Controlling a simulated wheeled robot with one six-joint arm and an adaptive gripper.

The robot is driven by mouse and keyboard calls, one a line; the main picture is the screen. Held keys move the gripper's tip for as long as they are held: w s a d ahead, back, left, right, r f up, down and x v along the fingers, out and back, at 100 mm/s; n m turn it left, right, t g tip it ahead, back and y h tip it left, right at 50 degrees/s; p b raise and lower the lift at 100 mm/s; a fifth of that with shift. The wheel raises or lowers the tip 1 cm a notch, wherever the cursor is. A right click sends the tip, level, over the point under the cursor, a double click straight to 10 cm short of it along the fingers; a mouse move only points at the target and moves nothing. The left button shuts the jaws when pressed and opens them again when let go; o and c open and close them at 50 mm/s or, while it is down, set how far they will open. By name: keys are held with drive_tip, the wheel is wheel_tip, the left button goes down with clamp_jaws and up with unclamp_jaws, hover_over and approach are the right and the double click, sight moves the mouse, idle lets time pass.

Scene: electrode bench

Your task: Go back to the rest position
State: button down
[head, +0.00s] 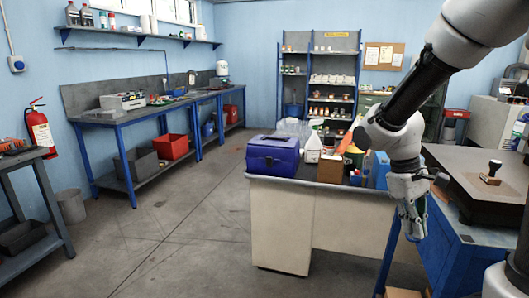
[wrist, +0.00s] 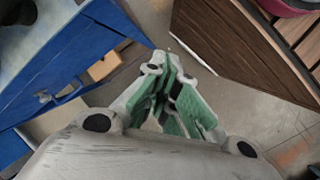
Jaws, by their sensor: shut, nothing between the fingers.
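My gripper (head: 416,234) hangs from my arm at the right of the head view, pointing down. It is in the air between the white-sided desk and the blue bench at the right. In the wrist view my gripper (wrist: 165,72) shows its green-padded fingers shut, with nothing held. Below it is bare grey floor (wrist: 215,110).
A blue bench (head: 480,245) with a dark top and a stamp (head: 491,173) stands close at the right. The desk (head: 280,225) bears a blue toolbox (head: 273,157) and bottles. In the wrist view a blue cabinet (wrist: 75,60) is left, a brown-sided one (wrist: 235,45) right.

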drive_tip(key=s+d+r+m+t+y, duration=0.1)
drive_tip(key=s+r+m+t+y, duration=0.1)
drive_tip(key=s+r+m+t, duration=0.2)
drive_tip(key=s+r+t, duration=0.3)
drive_tip(key=s+r, duration=0.3)
drive_tip(key=r, duration=0.2)
drive_tip(key=shift+r+m+y, duration=0.15)
drive_tip(key=shift+m+y, duration=0.15)
drive_tip(key=shift+y, duration=0.1)
